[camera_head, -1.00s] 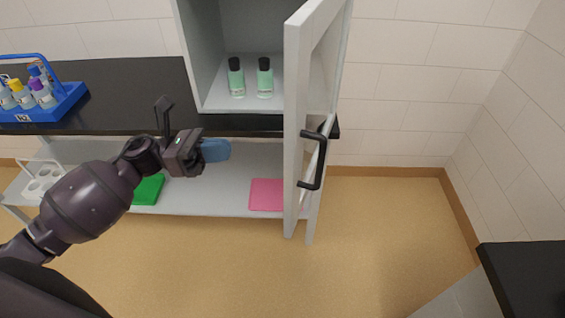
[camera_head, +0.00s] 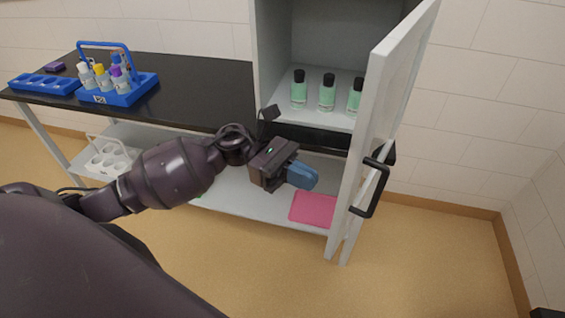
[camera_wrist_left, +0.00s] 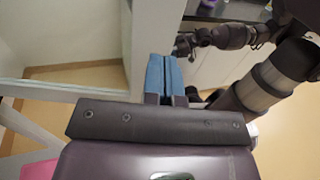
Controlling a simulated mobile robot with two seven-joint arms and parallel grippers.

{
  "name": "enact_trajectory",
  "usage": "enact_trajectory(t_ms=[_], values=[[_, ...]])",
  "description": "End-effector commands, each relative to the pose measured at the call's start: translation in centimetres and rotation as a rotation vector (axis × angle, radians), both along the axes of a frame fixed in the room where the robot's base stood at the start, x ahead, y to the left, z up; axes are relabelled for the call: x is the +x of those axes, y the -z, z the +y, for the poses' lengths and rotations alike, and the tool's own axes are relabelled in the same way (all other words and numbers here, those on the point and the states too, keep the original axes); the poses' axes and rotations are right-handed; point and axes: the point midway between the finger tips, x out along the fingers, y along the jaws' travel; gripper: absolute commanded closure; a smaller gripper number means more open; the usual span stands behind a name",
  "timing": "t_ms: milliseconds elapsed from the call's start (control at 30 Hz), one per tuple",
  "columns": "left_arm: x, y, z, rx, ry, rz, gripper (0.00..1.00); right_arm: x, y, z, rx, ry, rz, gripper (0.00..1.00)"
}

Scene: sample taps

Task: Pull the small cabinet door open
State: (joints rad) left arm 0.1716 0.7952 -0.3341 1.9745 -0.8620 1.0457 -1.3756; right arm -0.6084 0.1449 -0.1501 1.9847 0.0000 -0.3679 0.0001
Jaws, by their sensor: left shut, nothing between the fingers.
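The small cabinet (camera_head: 268,60) stands on the dark counter with its door (camera_head: 383,110) swung wide open on the right side. The door's black handle (camera_head: 373,188) is on its outer face, to the right of my gripper. My left gripper (camera_head: 309,179) is shut and empty, its blue fingers pointing right toward the inner side of the door and apart from it. In the left wrist view the blue fingertips (camera_wrist_left: 161,76) are pressed together, with a pale panel at the left that looks like the door (camera_wrist_left: 90,35). My right gripper is not in view.
Green bottles (camera_head: 327,92) stand inside the cabinet. A blue rack with vials (camera_head: 140,90) is on the counter. A pink mat (camera_head: 313,210) and a white holder (camera_head: 108,160) are on the lower shelf.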

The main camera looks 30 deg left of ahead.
Motion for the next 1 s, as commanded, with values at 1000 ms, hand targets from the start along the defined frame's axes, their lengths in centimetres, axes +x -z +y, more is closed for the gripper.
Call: enact_trajectory(t_ms=[1000], values=[[-0.4, -0.1, -6.8, 0.001, -0.042, 0.003, 1.00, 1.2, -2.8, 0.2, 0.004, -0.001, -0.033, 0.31]])
